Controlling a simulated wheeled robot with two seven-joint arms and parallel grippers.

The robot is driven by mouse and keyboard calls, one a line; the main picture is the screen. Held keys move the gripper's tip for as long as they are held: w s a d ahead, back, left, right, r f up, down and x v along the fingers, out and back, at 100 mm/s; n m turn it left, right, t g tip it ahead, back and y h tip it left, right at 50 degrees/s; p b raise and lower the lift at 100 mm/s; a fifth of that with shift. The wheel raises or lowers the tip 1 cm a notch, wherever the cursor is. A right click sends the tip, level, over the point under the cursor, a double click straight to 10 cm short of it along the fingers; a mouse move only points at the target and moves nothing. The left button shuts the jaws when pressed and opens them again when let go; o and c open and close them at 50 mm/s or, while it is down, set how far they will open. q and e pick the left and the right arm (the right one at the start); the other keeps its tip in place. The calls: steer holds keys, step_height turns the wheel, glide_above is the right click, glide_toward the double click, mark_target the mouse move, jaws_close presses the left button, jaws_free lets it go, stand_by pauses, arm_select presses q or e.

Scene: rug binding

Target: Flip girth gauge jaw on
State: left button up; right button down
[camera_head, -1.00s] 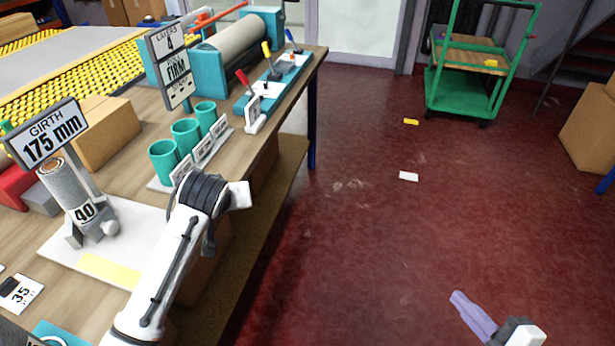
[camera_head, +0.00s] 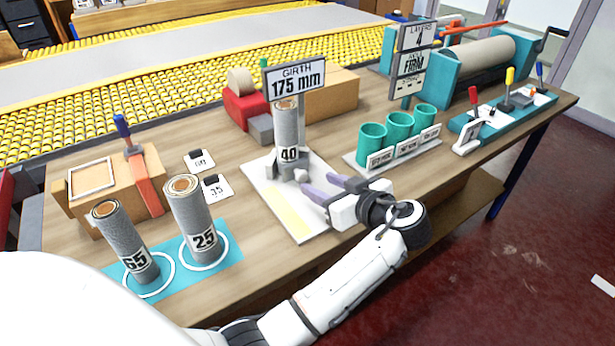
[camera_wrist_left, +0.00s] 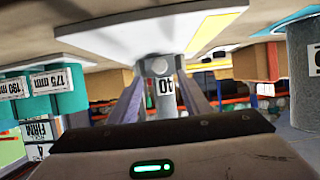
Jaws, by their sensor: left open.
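The girth gauge stands mid-table, with a sign reading 175 mm (camera_head: 294,78) above a white base plate (camera_head: 268,195) with a yellow strip. A grey roll marked 40 (camera_head: 287,130) stands upright in it. A pale rounded jaw part (camera_head: 300,175) shows at the roll's foot; its exact position is hard to tell. My left gripper (camera_head: 317,184) is open and empty, low over the plate's right side, fingers pointing at the gauge. In the left wrist view the picture is upside down, and the roll (camera_wrist_left: 160,92) shows between the two fingers, beyond them. My right gripper is out of view.
Rolls marked 65 (camera_head: 125,245) and 25 (camera_head: 191,220) stand on a teal mat at left. A layers sign (camera_head: 412,65) and a teal roller machine (camera_head: 455,75) are beyond.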

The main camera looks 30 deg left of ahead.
mark_target(304, 176)
arm_select(q)
steer(key=x, duration=0.7)
steer(key=shift+w+a+f+p, duration=0.1)
steer(key=shift+w+a+p, duration=0.05)
steer(key=shift+p, duration=0.15)
